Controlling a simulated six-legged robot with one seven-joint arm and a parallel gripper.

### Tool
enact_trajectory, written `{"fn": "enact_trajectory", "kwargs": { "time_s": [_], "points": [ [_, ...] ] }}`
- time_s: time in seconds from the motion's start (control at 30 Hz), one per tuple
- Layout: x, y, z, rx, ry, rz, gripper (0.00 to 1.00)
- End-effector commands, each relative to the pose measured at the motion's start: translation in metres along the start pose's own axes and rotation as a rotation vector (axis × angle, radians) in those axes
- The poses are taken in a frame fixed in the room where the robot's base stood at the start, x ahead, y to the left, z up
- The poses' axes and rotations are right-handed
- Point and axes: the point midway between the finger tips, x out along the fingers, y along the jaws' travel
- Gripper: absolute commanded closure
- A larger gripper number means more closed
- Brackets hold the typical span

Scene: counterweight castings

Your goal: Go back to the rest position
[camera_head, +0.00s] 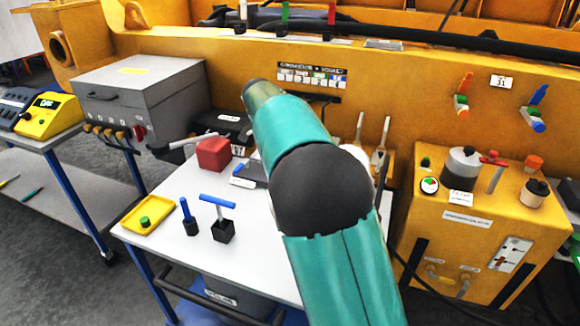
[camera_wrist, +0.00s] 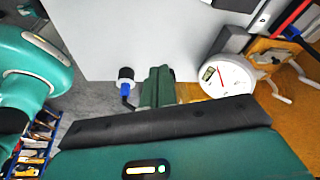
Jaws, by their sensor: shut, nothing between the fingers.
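My gripper (camera_wrist: 158,72) shows in the wrist view as two dark green fingers side by side, just beyond the dark edge of my teal hand. It is shut and holds nothing. In the body camera view my teal arm rises over the white table (camera_head: 180,262) and hides part of it; I cannot make out the fingers there. The rest position itself has no visible mark.
The table bears a red block (camera_head: 213,153), a blue T-handle (camera_head: 218,201) and a yellow tray (camera_head: 133,222). A round gauge (camera_wrist: 228,78) lies near the fingers in the wrist view. A grey case (camera_head: 140,85) stands left, a yellow cabinet (camera_head: 465,250) right.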

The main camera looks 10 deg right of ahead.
Motion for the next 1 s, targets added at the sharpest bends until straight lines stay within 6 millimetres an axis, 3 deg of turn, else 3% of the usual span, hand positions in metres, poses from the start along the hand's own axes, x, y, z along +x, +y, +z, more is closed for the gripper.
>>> {"fn": "enact_trajectory", "kwargs": {
  "time_s": [0.37,0.53,0.67,1.0],
  "points": [
    [-0.001,0.003,-0.001,-0.001,-0.001,0.000,1.00],
    [-0.009,0.014,-0.017,-0.071,-0.042,-0.014,1.00],
    [-0.021,0.040,-0.041,-0.221,-0.110,-0.052,1.00],
    [-0.041,0.132,-0.089,-0.699,-0.224,-0.258,1.00]
  ]
}}
